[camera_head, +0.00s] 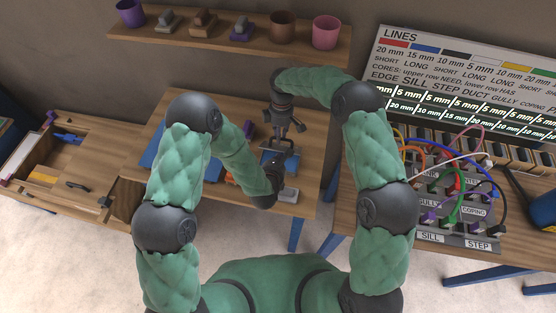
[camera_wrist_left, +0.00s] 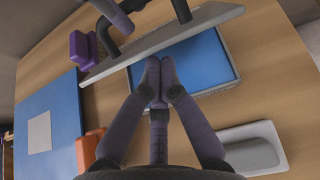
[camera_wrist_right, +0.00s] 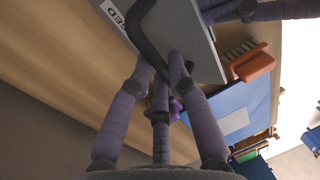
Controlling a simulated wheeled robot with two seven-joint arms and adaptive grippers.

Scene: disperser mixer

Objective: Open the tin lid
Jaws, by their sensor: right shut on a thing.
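The tin (camera_wrist_left: 232,58) shows in the left wrist view as a shallow grey-rimmed box with a blue inside, on the wooden bench. Its grey lid (camera_wrist_left: 165,43) is tilted above it, so part of the blue shows. My right gripper (camera_wrist_right: 163,68) is shut on the lid's dark curved handle (camera_wrist_right: 143,32); the lid's partly hidden label shows in the right wrist view. My left gripper (camera_wrist_left: 160,82) has its fingertips together, over the blue area near the lid's lower edge; I cannot tell if it touches.
A panel with coloured cables (camera_head: 450,195) stands on the right bench, and a shelf (camera_head: 235,42) runs behind.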

